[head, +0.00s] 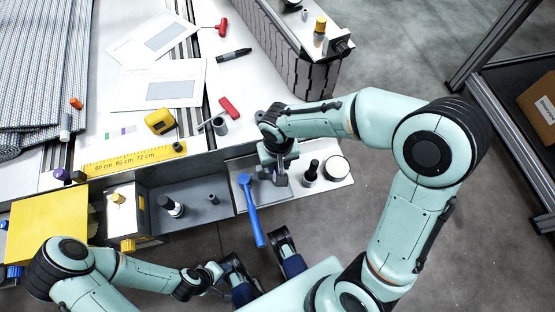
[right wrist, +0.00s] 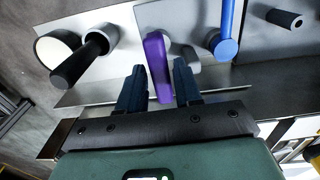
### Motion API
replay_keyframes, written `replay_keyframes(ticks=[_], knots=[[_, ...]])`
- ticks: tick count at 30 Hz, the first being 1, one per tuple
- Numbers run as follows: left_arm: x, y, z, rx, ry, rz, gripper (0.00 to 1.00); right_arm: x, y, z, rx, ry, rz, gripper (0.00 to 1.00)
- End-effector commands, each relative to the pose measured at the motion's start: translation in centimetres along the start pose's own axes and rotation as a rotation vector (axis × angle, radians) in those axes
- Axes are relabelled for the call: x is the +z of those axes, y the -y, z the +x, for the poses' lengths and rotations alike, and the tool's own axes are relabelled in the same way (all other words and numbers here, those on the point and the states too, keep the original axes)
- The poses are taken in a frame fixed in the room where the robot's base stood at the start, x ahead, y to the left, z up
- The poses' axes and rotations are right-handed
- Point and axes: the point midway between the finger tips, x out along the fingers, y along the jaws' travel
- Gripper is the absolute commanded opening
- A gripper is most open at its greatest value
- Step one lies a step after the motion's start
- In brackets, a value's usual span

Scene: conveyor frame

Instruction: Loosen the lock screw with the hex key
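My right gripper (head: 280,170) points down over a grey panel at the table's front edge. In the right wrist view, its fingers (right wrist: 159,80) stand on either side of a purple bar-like handle (right wrist: 157,65). The purple handle is hidden in the head view. I cannot pick out the lock screw, or tell whether the purple piece is the hex key. Red T-handled tools lie on the table, one at the back (head: 222,26) and one nearer (head: 230,107).
A blue-handled tool (head: 249,208) lies beside the right gripper and overhangs the front edge. A black knob (head: 311,171) and a round white-topped piece (head: 337,168) stand on its right. A grey bin (head: 190,195) holds small parts. A yellow tape measure (head: 159,121) lies behind.

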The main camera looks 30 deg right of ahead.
Motion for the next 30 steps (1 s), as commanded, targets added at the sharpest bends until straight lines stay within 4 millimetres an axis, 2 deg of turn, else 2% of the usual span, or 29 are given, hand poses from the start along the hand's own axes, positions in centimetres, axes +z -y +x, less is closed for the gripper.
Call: replay_keyframes(ticks=[2, 3, 5, 13, 24, 30], knots=[[-0.3, 0.1, 0.1, 0.000, -0.007, -0.001, 0.43, 0.0, 0.0, 0.2, 0.000, 0.000, 0.000, 0.31], [-0.2, 0.0, 0.0, 0.000, -0.006, -0.001, 0.43, 0.0, 0.0, 0.1, 0.000, 0.000, 0.000, 0.18], [-0.2, 0.0, 0.0, 0.000, -0.006, -0.001, 0.43, 0.0, 0.0, 0.1, 0.000, 0.000, 0.000, 0.00], [-0.1, -0.1, -0.5, 0.001, -0.006, 0.000, 0.43, 0.0, 0.0, -0.5, -0.001, -0.001, 0.000, 0.00], [-0.2, -1.1, -3.4, 0.004, -0.015, 0.003, 0.43, 0.0, 0.0, -4.0, -0.001, -0.001, -0.001, 0.00], [-0.2, -1.1, -3.3, 0.004, -0.015, 0.003, 0.43, 0.0, 0.0, -4.0, 0.000, 0.000, -0.001, 0.00]])
